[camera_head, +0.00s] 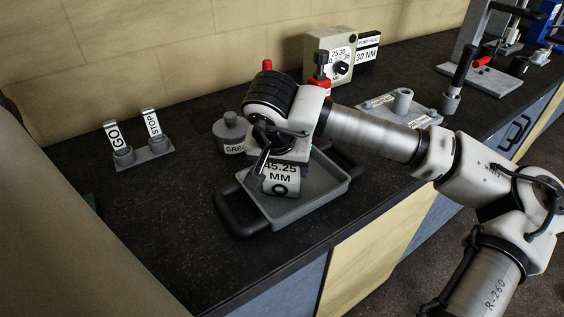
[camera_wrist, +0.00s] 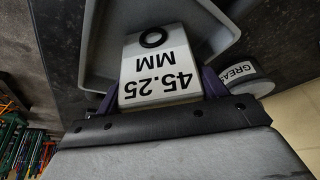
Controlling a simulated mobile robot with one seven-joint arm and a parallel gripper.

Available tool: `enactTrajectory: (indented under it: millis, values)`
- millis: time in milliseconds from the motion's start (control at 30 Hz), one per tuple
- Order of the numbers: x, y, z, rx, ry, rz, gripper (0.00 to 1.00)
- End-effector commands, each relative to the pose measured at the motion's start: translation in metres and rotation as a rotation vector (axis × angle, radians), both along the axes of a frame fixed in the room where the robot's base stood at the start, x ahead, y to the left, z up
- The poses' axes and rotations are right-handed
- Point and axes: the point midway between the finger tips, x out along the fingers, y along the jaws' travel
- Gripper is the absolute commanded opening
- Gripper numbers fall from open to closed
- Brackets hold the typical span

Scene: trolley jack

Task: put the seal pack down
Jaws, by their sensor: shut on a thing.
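The seal pack (camera_head: 281,182) is a pale block marked "45.25 MM" with a dark ring below the text. It also shows in the wrist view (camera_wrist: 160,68). My gripper (camera_head: 262,172) is shut on it, with a finger on each side in the wrist view (camera_wrist: 161,90). The pack is over the grey tray (camera_head: 318,202) with dark handles, at its left part. I cannot tell whether the pack touches the tray floor. My gripper and wrist hide the pack's upper part in the head view.
A grey "GREASE" pot (camera_head: 229,132) stands close behind the tray. GO and STOP tags (camera_head: 139,143) stand on a holder at left. A torque box (camera_head: 331,52) and a grey plate with a cylinder (camera_head: 402,105) lie behind my arm. The bench is clear left of the tray.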

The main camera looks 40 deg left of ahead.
Motion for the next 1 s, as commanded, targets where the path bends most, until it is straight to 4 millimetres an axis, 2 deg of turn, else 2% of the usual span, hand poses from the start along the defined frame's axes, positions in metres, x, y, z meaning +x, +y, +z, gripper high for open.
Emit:
enactTrajectory:
  millis: [267, 300, 467, 867, 1000]
  values:
    - [0.0, 0.0, -0.004, 0.0, -0.001, -0.001, 0.48]
    - [0.0, 0.0, -0.003, 0.0, -0.001, -0.001, 0.73]
    - [0.0, 0.0, -0.002, 0.0, -0.001, -0.001, 0.92]
    - [0.0, 0.0, 0.004, 0.0, 0.0, 0.0, 0.92]
    - [-0.008, -0.004, 0.025, 0.001, -0.006, -0.002, 0.92]
